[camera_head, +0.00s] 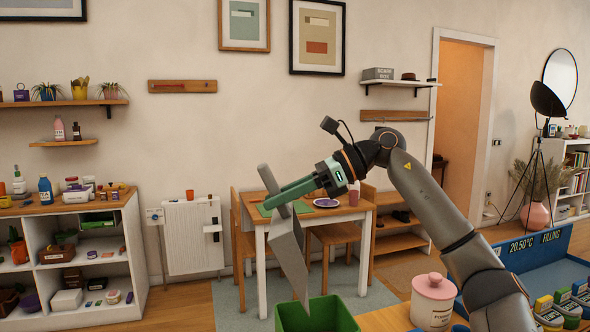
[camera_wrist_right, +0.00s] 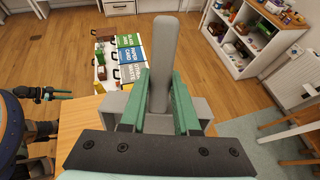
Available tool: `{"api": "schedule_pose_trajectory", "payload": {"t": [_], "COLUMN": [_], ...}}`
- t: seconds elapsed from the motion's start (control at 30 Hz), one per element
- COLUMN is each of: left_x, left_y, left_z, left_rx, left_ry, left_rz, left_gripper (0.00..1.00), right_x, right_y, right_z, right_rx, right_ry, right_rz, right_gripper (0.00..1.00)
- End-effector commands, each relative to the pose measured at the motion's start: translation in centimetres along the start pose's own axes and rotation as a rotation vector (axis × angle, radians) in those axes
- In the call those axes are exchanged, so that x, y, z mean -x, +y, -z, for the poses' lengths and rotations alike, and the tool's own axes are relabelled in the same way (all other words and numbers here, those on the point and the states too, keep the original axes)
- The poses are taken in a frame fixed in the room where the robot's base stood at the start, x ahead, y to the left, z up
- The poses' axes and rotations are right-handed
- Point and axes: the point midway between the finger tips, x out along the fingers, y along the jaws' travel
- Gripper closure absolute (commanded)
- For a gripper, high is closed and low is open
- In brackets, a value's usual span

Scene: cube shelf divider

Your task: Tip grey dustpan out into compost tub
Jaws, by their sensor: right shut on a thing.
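The grey dustpan (camera_head: 291,262) hangs steeply tilted, its pan pointing down and its handle up. My right gripper (camera_head: 286,197) is shut on the handle, which also shows between the green fingers in the right wrist view (camera_wrist_right: 161,60). A green tub (camera_head: 318,316), which looks like the compost tub, stands at the bottom edge below the pan. The pan's low tip overlaps the tub's far rim in the picture; I cannot tell if they touch. The tub's inside is mostly cut off, and no dustpan contents are visible. A dark part with green tips at the wrist view's left edge may be my left gripper.
A blue-edged unit with a display (camera_head: 535,243) is at the right. Behind are a small table (camera_head: 364,212) with chairs, a radiator (camera_head: 193,240) and a white shelf (camera_head: 137,258). Labelled bins (camera_wrist_right: 130,55) stand on the floor.

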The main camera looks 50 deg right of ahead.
Motion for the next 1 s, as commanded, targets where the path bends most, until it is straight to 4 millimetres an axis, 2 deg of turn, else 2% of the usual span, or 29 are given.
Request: {"api": "schedule_pose_trajectory", "payload": {"t": [0.03,0.13,0.6,0.7,0.77,0.9,1.0], "left_x": [1.2,2.4,7.4,8.5,8.0,7.8,7.8], "left_y": [-0.2,-0.8,-0.2,-0.1,-0.1,-0.2,-0.2], "left_z": [0.9,1.4,7.1,8.3,7.9,7.6,7.5], "left_rx": [0.003,0.006,0.005,0.005,0.005,0.005,0.005], "left_ry": [-0.001,-0.001,0.003,0.003,0.008,0.004,0.002], "left_rz": [0.008,0.023,0.021,0.021,0.020,0.021,0.021], "left_gripper": [0.50,0.50,0.50,0.50,0.50,0.50,0.50], "right_x": [-0.1,-0.9,-5.5,-6.9,-8.2,-10.2,-11.3], "right_y": [0.1,0.1,0.1,0.1,0.2,0.2,0.1], "right_z": [-1.1,-1.3,-1.0,-0.4,0.7,1.6,2.8], "right_rx": [0.002,0.002,0.003,0.003,0.006,0.006,0.004], "right_ry": [0.027,0.085,0.384,0.478,0.536,0.685,0.790], "right_rz": [-0.003,-0.003,-0.003,-0.005,-0.006,-0.004,-0.002], "right_gripper": [1.00,1.00,1.00,1.00,1.00,1.00,1.00]}}
